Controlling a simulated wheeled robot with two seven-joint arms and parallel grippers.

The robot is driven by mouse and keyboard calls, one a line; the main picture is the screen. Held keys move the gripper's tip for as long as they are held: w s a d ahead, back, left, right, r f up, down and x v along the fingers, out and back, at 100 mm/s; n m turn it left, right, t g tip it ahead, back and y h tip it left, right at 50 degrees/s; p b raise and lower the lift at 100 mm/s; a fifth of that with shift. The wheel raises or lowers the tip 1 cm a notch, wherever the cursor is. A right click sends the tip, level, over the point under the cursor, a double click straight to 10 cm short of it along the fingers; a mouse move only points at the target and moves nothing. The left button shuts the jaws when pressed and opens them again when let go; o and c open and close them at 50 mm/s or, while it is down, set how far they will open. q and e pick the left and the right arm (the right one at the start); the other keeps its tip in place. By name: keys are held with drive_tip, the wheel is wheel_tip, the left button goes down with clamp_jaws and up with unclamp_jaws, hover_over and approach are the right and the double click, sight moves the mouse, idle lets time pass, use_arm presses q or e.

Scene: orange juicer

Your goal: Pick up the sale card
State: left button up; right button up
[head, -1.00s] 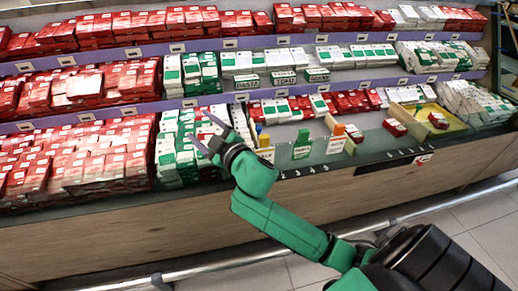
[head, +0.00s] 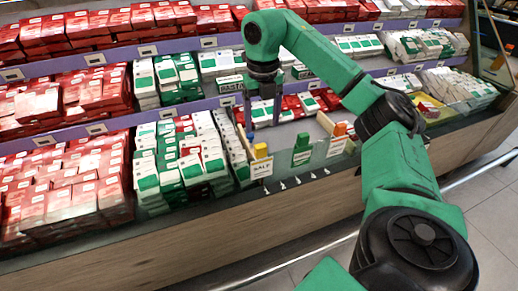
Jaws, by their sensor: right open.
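The sale card (head: 262,169) is a small white card with dark lettering under a yellow clip (head: 261,151). It stands upright at the front edge of the shelf, left of the other cards. My right gripper (head: 263,126) is above and slightly behind the card's clip in the picture. Its two fingers point down, apart, with nothing seen between them. The card looks clear of the fingers. My left gripper is not in view.
A green card holder (head: 301,154) and a white card with an orange clip (head: 338,140) stand to the right. Green and white boxes (head: 190,165) are stacked close on the left.

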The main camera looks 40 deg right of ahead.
sight(261, 147)
wheel_tip(261, 147, down, 10)
drive_tip(key=shift+w+r, duration=0.1)
drive_tip(key=shift+w, duration=0.05)
drive_tip(key=shift+f, duration=0.3)
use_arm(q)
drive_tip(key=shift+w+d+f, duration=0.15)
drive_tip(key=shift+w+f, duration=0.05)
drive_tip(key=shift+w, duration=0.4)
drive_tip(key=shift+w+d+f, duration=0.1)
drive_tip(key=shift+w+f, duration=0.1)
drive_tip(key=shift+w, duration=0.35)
use_arm(e)
clamp_jaws()
